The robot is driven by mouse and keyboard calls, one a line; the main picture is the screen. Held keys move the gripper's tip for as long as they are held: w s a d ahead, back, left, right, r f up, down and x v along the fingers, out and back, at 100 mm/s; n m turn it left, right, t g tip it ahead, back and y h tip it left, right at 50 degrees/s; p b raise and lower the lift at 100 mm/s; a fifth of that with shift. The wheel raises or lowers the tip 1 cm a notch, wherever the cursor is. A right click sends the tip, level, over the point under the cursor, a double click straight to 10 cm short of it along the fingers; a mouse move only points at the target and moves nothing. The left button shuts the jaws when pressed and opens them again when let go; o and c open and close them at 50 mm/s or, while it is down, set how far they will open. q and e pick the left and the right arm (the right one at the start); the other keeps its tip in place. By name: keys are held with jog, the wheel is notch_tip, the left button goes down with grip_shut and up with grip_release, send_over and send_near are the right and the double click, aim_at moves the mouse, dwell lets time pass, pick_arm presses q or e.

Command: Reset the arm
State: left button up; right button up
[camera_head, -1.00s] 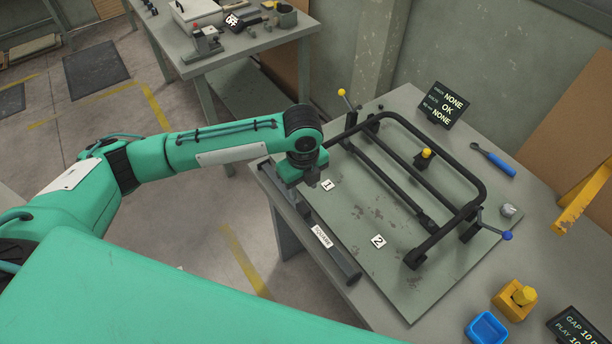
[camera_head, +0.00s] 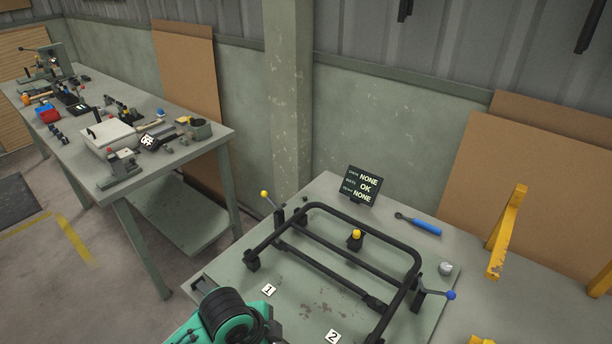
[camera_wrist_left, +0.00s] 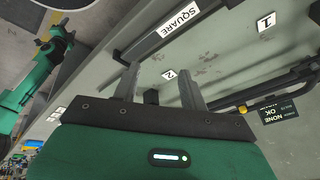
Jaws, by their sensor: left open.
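My left gripper (camera_wrist_left: 158,88) shows in the left wrist view with its two grey fingers apart and nothing between them. In the head view only a green and black part of my left arm shows at the bottom edge, and its fingers are hidden. A black tubular lounger frame (camera_head: 362,228) lies on the bench plate, with a yellow-knobbed lever (camera_head: 265,195) at its left and a blue-knobbed lever (camera_head: 449,295) at its right. The gripper is apart from the frame.
A yellow bracket (camera_head: 507,235) stands at right. Number tags 1 (camera_head: 268,290) and 2 (camera_head: 332,337) mark the plate. A cluttered table (camera_head: 222,132) stands at left.

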pick_arm(q)
jog(key=s+a+f+n+t+y, duration=0.1)
jog(key=s+a+f+n+y, duration=0.3)
jog(key=s+a+n, duration=1.1)
notch_tip(320, 180, down, 30)
jog(key=a+r, duration=0.1)
jog(key=s+a+f+g, duration=0.1)
jog(key=s+f, duration=0.8)
jog(key=f, duration=0.1)
jog(key=s+a+f+g, duration=0.1)
jog(key=s+a+f, duration=0.1)
jog(key=s+f, duration=0.7)
notch_tip(320, 180, down, 2)
jog(key=shift+s+a, duration=0.2)
jog(key=shift+a, duration=0.1)
